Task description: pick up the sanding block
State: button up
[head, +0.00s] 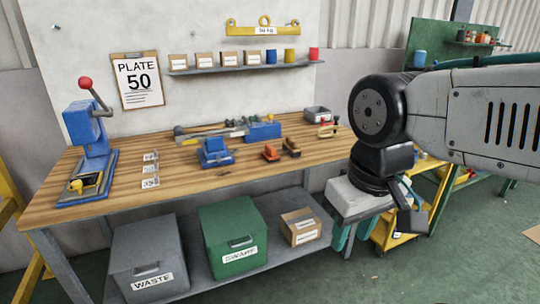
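A small orange block (270,153), which looks like the sanding block, lies on the wooden workbench (110,187), right of the blue vise. A dark brown tool (291,147) lies close beside its right side. Both are small in view, so I cannot be sure which is the sanding block. My gripper (408,212) hangs at the end of my arm on the right, past the bench's right end and well away from the orange block. Its fingers are dark and partly hidden by the wrist, and I cannot see whether they are open.
A blue vise (214,152) and a blue press (90,140) stand on the bench. Grey (150,255) and green (233,240) bins sit below. A yellow cart (395,230) stands right.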

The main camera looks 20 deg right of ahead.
aim_at(271, 154)
jog(key=z, duration=0.25)
jog(key=i, duration=0.35)
jog(key=z, duration=0.6)
jog(key=i, duration=1.35)
jog(key=u, duration=0.3)
